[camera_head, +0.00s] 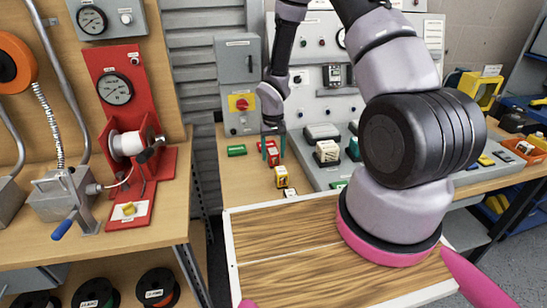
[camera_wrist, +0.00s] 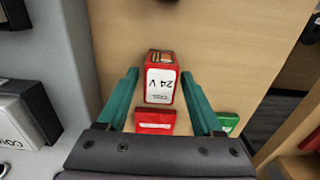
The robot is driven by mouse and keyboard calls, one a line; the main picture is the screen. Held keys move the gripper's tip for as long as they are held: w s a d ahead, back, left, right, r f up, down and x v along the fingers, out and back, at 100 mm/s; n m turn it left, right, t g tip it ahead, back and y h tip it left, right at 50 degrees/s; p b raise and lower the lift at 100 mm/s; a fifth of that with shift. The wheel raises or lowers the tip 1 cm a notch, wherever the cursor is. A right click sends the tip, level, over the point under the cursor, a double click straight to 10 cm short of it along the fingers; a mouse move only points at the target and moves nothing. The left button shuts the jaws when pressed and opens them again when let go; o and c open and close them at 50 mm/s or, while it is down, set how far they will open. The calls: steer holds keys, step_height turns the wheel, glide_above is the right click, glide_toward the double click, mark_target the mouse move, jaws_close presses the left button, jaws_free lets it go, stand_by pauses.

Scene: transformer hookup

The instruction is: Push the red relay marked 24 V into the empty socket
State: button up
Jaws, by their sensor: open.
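The red relay (camera_wrist: 160,78) stands on the wooden bench, its white label reading 24 V upside down in the wrist view. It shows small and partly covered below my gripper in the head view (camera_head: 274,158). My gripper (camera_wrist: 162,82) is open, one teal finger on each side of the relay; I cannot tell whether either touches it. In the head view my gripper (camera_head: 272,138) points down at the bench. A low red block (camera_wrist: 155,122) lies close to the relay, on its far side from my body. I cannot make out which socket is empty.
A green block (camera_head: 236,150) lies to the left. A yellow relay (camera_head: 281,177) stands nearer me. A white relay (camera_head: 327,152) and a grey box (camera_head: 322,131) are to the right, by the grey panel. A red gauge stand (camera_head: 115,90) is at left.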

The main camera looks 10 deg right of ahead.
mark_target(273, 151)
jaws_close()
steer(key=shift+r, duration=2.5)
